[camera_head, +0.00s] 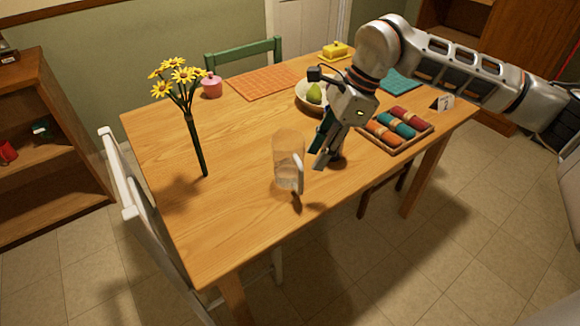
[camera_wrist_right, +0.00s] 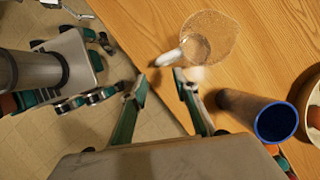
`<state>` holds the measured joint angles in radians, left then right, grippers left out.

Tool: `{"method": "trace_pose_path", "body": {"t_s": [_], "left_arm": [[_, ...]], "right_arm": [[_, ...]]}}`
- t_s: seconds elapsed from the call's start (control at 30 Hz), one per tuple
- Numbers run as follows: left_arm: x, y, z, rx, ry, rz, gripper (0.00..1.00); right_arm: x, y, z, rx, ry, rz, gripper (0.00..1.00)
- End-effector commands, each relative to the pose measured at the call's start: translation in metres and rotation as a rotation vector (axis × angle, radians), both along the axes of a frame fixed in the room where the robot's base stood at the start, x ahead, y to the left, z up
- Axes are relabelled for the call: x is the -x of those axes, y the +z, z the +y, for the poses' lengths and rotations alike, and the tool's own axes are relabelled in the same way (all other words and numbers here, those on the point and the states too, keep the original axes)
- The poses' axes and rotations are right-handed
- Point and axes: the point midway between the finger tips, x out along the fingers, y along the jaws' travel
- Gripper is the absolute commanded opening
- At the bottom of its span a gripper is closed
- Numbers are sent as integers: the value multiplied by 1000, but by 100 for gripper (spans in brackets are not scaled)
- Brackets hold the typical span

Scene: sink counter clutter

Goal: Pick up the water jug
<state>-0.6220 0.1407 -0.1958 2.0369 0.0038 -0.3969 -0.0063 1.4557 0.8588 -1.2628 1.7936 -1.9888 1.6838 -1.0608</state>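The water jug (camera_head: 288,150) is a clear, see-through vessel with a pale handle, standing near the front edge of the wooden table. The handle points toward the front right. In the right wrist view the jug (camera_wrist_right: 212,36) is beyond the fingertips, with its handle pointing toward the gripper. My right gripper (camera_head: 325,155) is just right of the jug in the head view, apart from it. In the wrist view the right gripper (camera_wrist_right: 163,82) has its two fingers spread with nothing between them. My left gripper is not identifiable in either view.
A dark cup with a blue rim (camera_wrist_right: 276,122) stands close beside the right finger. A bowl with a pear (camera_head: 314,94) and a tray of rolled cloths (camera_head: 397,148) lie farther right. Yellow flowers (camera_head: 200,140) stand left of the jug. The table's left front is clear.

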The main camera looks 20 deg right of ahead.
Motion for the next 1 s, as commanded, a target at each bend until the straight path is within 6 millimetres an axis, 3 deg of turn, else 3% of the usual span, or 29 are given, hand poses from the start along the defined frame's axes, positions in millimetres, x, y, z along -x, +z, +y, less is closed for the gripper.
{"method": "trace_pose_path", "body": {"t_s": [0.2, 0.47, 0.73, 1.0], "left_arm": [[4, -8, 2, -6, -1, 11, 95], [4, -10, 2, -9, -2, 13, 95], [7, -16, 3, -13, -2, 20, 95], [5, -14, 3, -15, -3, 16, 95]], "right_arm": [[0, -34, 14, -2, 2, 5, 30], [-1, -51, 21, -1, 2, 4, 30], [-3, -89, 37, -3, 2, 5, 30], [-4, -95, 40, -2, 0, 1, 30]]}}
